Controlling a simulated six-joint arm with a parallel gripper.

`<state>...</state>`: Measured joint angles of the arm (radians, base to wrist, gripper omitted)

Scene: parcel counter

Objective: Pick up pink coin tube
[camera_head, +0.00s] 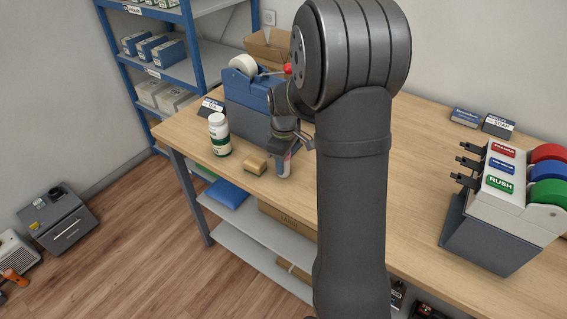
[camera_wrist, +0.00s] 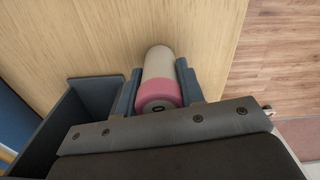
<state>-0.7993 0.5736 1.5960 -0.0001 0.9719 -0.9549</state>
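The pink coin tube (camera_wrist: 160,92) lies between my fingers in the wrist view; its near end is pink with a small dark mark, and the rest is pale. My gripper (camera_wrist: 160,88) has one finger on each side of it, both close against its sides with no clear gap. In the head view the tube (camera_head: 284,166) is upright under my gripper (camera_head: 285,152), near the counter's front edge. Its lower end is at or just above the counter; I cannot tell which.
A tan block (camera_head: 255,163) and a white bottle with a green label (camera_head: 219,135) stand left of the tube. A blue tape dispenser (camera_head: 245,100) is behind. A label-roll stand (camera_head: 500,215) is at right. The counter (camera_head: 430,150) between is clear.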

